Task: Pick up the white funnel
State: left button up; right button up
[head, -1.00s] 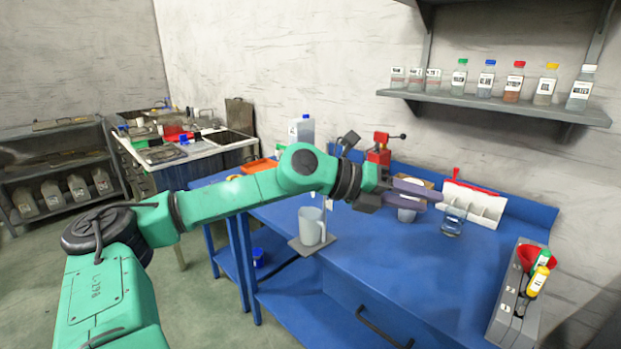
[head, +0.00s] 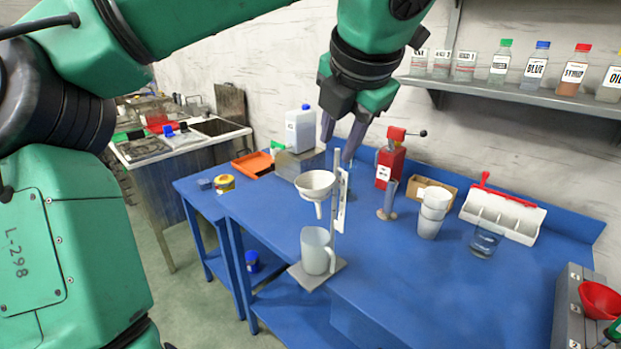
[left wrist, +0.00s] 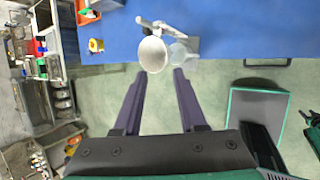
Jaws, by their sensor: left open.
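The white funnel (head: 315,182) sits on a stand at the left end of the blue workbench, wide mouth up, spout down. A pale jug (head: 317,251) stands below it on the stand's base (head: 321,277). In the left wrist view the funnel (left wrist: 152,54) shows as a round mouth just beyond my fingertips, with the jug (left wrist: 183,54) at its right. My left gripper (head: 339,145) is open and empty, pointing down, above and behind the funnel in the head view; it also shows in the left wrist view (left wrist: 157,73).
The stand's post (head: 337,205) rises right beside the funnel. A red dispenser (head: 389,165), stacked white cups (head: 432,212), a glass beaker (head: 485,241) and a white bin (head: 502,213) stand to the right. A large bottle (head: 300,130) stands behind. The bench front centre is clear.

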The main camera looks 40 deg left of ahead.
pick_arm(q)
jog(key=f, duration=0.1)
jog(key=p, duration=0.2)
send_near(316, 184)
notch_tip(316, 184, down, 5)
jog(key=w, duration=0.1)
jog(key=shift+w+d+f, duration=0.2)
jog(key=shift+w+d, duration=0.05)
jog(key=shift+d, duration=0.1)
grip_shut()
jog(key=shift+s, duration=0.1)
pick_arm(e)
jog(key=shift+s+d+r, duration=0.75)
jog(key=shift+d+r, duration=0.25)
jog(key=shift+d, duration=0.1)
